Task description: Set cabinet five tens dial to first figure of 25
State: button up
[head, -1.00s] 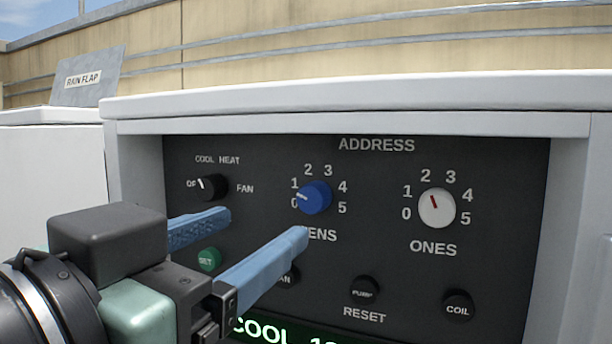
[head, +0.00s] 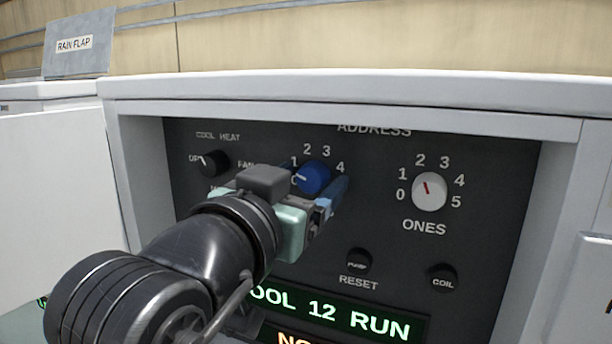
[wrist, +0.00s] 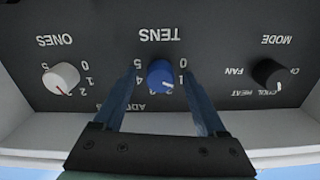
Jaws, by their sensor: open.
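The blue TENS dial (head: 315,177) is on the dark control panel, with figures 0 to 5 around it. Its white pointer aims left, apparently at 1. My gripper (head: 313,183) is open, with one blue finger on each side of the dial. In the wrist view, the dial (wrist: 160,75) sits between the two fingers (wrist: 160,82), with a gap showing on both sides. The panel appears upside down there. In the head view, my gripper hides the TENS label and the lower figures. The green display (head: 335,313) reads "OOL 12 RUN", its left end hidden.
The white ONES dial (head: 429,190) to the right points near 2. The black mode knob (head: 214,163) is to the left. PUMP (head: 359,260) and COIL (head: 442,279) buttons are below. The white cabinet frame (head: 330,92) overhangs the recessed panel.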

jog(key=shift+c, duration=0.3)
grip_shut()
jog(key=shift+b, duration=0.3)
jog(key=m+b, duration=0.1)
jog(key=m, duration=0.1)
jog(key=m+b, duration=0.1)
jog(key=b, duration=0.1)
jog(key=shift+f+m, duration=0.2)
jog(key=shift+m, duration=0.2)
jog(key=m+b, duration=0.4)
jog(key=shift+r+m, duration=0.15)
jog(key=shift+m, duration=0.25)
jog(key=shift+o, duration=0.3)
grip_release()
